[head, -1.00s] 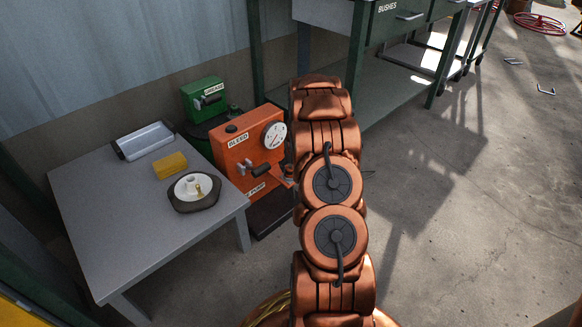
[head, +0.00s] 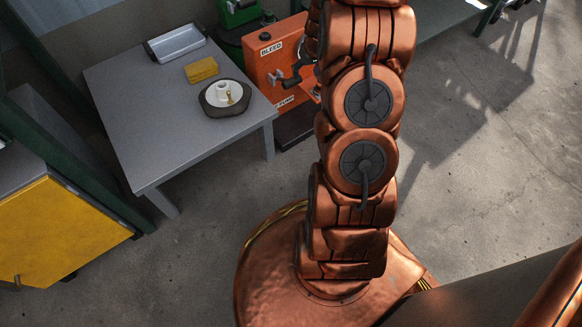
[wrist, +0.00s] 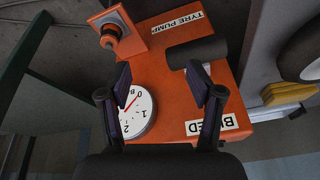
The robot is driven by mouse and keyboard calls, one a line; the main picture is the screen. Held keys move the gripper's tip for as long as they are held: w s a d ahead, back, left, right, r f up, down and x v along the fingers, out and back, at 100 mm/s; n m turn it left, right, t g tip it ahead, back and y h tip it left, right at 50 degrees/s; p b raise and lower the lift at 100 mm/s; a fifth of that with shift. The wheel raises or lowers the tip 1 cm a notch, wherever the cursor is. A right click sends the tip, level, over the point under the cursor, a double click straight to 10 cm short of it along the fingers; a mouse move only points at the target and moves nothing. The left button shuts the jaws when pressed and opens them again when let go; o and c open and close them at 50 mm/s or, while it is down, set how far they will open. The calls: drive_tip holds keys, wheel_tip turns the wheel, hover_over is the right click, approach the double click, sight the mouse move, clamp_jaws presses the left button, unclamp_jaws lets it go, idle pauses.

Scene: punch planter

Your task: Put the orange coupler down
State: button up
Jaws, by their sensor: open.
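In the wrist view my gripper (wrist: 160,84) is open and empty, with its two dark fingers apart in front of the orange tyre pump (wrist: 165,95). What looks like the orange coupler (wrist: 110,38), a small round orange piece with a dark end, is at the upper left of that view. It rests against an orange plate (wrist: 130,30) on the pump, beyond the left finger and apart from it. In the head view the pump (head: 262,65) is partly hidden by my arm, and I cannot make out the gripper or the coupler.
The pump carries a dial gauge (wrist: 137,112) and a dark cylindrical handle (wrist: 197,54). A grey table (head: 165,120) beside it holds a metal tray (head: 176,42), a yellow sponge-like block (head: 201,70) and a round dish (head: 225,97). A yellow cabinet (head: 60,225) stands at left.

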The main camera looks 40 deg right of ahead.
drive_tip(key=s+a+r+n+g+y, duration=0.1)
drive_tip(key=s+a+r, duration=0.25)
drive_tip(key=a, duration=0.45)
drive_tip(key=s+a+r+g, duration=0.1)
drive_tip(key=s+a+r, duration=0.25)
drive_tip(key=a, duration=0.35)
drive_tip(key=s+a+r+n+g+y, duration=0.1)
drive_tip(key=s+a+r, duration=0.25)
drive_tip(key=a, duration=0.45)
drive_tip(key=s+a+r+g, duration=0.1)
drive_tip(key=s+a+r, duration=0.1)
drive_tip(key=s, duration=0.6)
drive_tip(key=s+a+r+n+g+h, duration=0.1)
drive_tip(key=s+a, duration=0.3)
drive_tip(key=s, duration=0.4)
drive_tip(key=s+a+r+n+g, duration=0.1)
drive_tip(key=s+a+r+g, duration=0.1)
drive_tip(key=s, duration=0.6)
drive_tip(key=shift+s+a+r, duration=0.15)
drive_tip(key=shift+a+r, duration=0.55)
drive_tip(key=shift+a, duration=0.3)
drive_tip(key=shift+r, duration=0.15)
